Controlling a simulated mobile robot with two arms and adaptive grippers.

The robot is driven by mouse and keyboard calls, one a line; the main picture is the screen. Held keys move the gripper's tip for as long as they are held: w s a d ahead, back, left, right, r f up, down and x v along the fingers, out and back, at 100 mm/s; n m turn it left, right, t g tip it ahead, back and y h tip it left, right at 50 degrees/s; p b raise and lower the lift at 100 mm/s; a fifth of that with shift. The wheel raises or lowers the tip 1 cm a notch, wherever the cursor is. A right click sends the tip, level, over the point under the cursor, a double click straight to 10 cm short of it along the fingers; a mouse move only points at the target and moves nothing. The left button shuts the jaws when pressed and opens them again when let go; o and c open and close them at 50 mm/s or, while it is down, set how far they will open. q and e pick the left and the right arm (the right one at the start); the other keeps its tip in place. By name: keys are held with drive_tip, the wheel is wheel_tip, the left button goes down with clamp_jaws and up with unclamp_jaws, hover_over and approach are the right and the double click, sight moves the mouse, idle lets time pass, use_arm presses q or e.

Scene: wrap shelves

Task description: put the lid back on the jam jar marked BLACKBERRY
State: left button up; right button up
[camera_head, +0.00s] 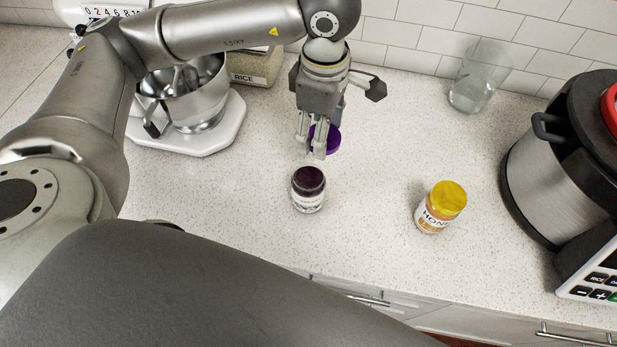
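A small open jar (308,192) of dark purple jam stands upright on the counter near the middle; its white label is too small to read. A purple lid (333,140) is just behind it, partly hidden by the fingers of my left gripper (312,146). The gripper points down at the lid, behind the jar and apart from it. I cannot tell whether the fingers are closed on the lid or only around it, or whether the lid rests on the counter. My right gripper is not in view.
A honey jar (438,208) with a yellow lid stands to the right. A cooker (540,185) is at the far right, a clear glass (473,88) at the back. A mixer (190,115) and a rice container (255,67) stand back left. The counter (390,140) between is clear.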

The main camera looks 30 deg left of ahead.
use_arm(q)
drive_tip(key=m, duration=0.4)
drive_tip(key=shift+w+a+r, duration=0.1)
drive_tip(key=shift+a+r, duration=0.05)
drive_tip(key=shift+a, duration=0.05)
drive_tip(key=m, duration=0.5)
drive_tip(key=shift+a+r, duration=0.15)
drive_tip(key=shift+a, duration=0.15)
drive_tip(key=m, duration=0.5)
drive_tip(key=shift+a+r+m, duration=0.15)
drive_tip(key=shift+a+m, duration=0.15)
drive_tip(key=m, duration=0.4)
drive_tip(key=shift+w+a+r, duration=0.1)
drive_tip(key=shift+a+r, duration=0.05)
drive_tip(key=shift+a, duration=0.05)
